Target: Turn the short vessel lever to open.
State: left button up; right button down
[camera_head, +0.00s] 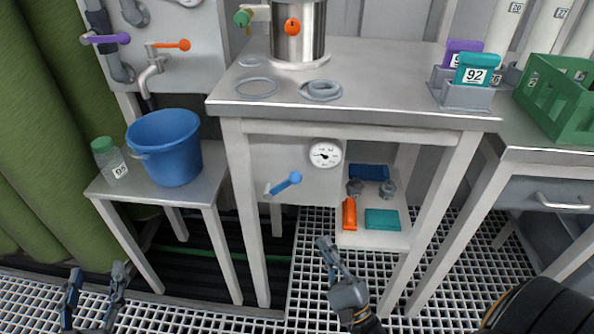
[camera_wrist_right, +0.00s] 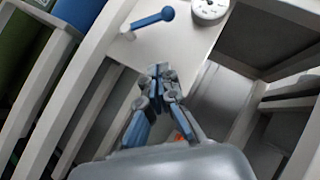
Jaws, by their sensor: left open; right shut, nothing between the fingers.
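A blue lever (camera_head: 285,184) sits on the white panel under the steel table, left of a round gauge (camera_head: 325,153), its handle slanting up to the right. It also shows in the right wrist view (camera_wrist_right: 153,20). A steel vessel (camera_head: 298,32), cut off at the top, stands on the table with a green knob (camera_head: 242,18) and an orange knob (camera_head: 292,25). No label shows which lever is the short vessel's. My right gripper (camera_head: 327,243) is shut and empty, below and right of the blue lever, apart from it. My left gripper (camera_head: 97,272) is open and empty at the lower left.
A side table holds a blue bucket (camera_head: 166,146) and a green-capped bottle (camera_head: 109,160). Purple (camera_head: 105,39) and orange (camera_head: 170,44) levers sit on the left wall panel. A low shelf (camera_head: 372,238) holds small items. A green crate (camera_head: 560,95) stands right. Table legs flank the blue lever.

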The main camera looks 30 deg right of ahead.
send_near(282, 186)
jog(key=w+d, duration=0.3)
jog(key=d, duration=0.1)
pick_arm(q)
jog(key=shift+s+f+g, duration=0.3)
jog(key=shift+s+f, duration=0.15)
jog(key=shift+f, duration=0.1)
pick_arm(e)
jog(key=shift+g, duration=0.4)
jog(key=w+a+r, duration=0.2)
jog(key=r, duration=0.1)
jog(key=shift+w+r, duration=0.1)
pick_arm(q)
jog(key=shift+f, duration=0.1)
